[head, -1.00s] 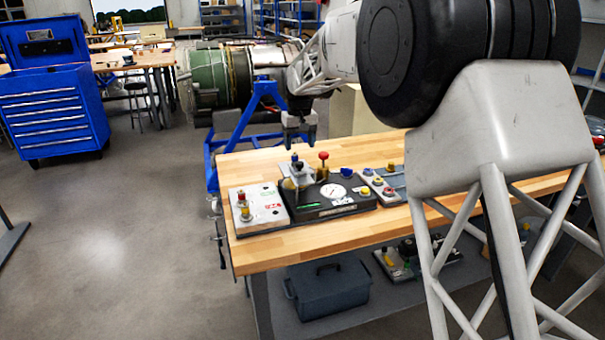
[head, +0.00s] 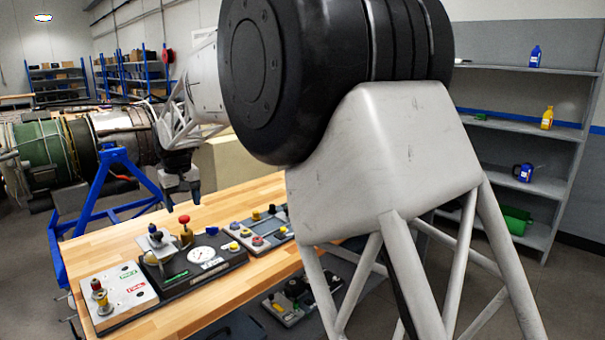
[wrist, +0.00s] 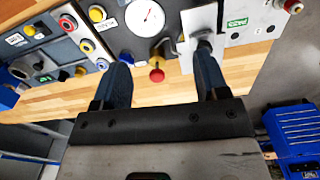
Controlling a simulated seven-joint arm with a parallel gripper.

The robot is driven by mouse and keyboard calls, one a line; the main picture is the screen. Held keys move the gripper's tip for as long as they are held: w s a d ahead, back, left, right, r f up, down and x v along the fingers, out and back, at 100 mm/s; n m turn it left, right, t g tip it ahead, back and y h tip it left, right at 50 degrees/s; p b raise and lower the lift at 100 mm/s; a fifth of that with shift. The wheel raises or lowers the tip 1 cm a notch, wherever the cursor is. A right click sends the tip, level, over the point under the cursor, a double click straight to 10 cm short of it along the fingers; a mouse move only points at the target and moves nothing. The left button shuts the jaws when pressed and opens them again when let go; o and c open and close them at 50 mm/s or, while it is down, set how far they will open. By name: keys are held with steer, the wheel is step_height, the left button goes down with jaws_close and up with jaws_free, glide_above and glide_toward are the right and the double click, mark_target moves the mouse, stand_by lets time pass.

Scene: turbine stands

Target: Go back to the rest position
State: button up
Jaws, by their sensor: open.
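My gripper (head: 182,190) hangs above the far part of the wooden workbench (head: 215,208), beyond the control panels. In the wrist view my gripper (wrist: 160,82) has its two fingers wide apart, with nothing held between them. The red knob (wrist: 157,75) of the dark gauge panel (wrist: 118,40) shows between the fingers in that view, below them. In the head view the red knob (head: 184,219) stands upright on the dark gauge panel (head: 222,269), nearer than my gripper and apart from it.
A light panel with red and yellow knobs (head: 118,298) and a panel with several buttons (head: 256,232) flank the gauge panel. A blue stand (head: 112,190) bears a turbine (head: 85,143) behind the bench. Grey shelves (head: 530,130) stand at the right.

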steer(key=s+d+r+m, duration=0.1)
steer(key=s+d+r, duration=0.1)
steer(key=s+d, duration=0.65)
steer(key=s+d+r+m+t, duration=0.1)
steer(key=s+d+r+m, duration=0.15)
steer(key=d, duration=1.15)
steer(key=s+d+r+m, duration=0.1)
steer(key=s+d, duration=0.5)
steer(key=d, duration=0.5)
steer(key=s+d+f+m, duration=0.1)
steer(key=s+d+f, duration=0.2)
steer(key=s+d, duration=0.3)
steer(key=s+d+f+m+t, duration=0.1)
steer(key=s+d+f, duration=0.2)
steer(key=s+d, duration=0.3)
steer(key=s+d+f+m, duration=0.1)
steer(key=s+d+f, duration=0.2)
steer(key=s, duration=1.1)
steer(key=d, duration=0.3)
steer(key=shift+s+m, duration=0.25)
steer(key=shift+m, duration=0.1)
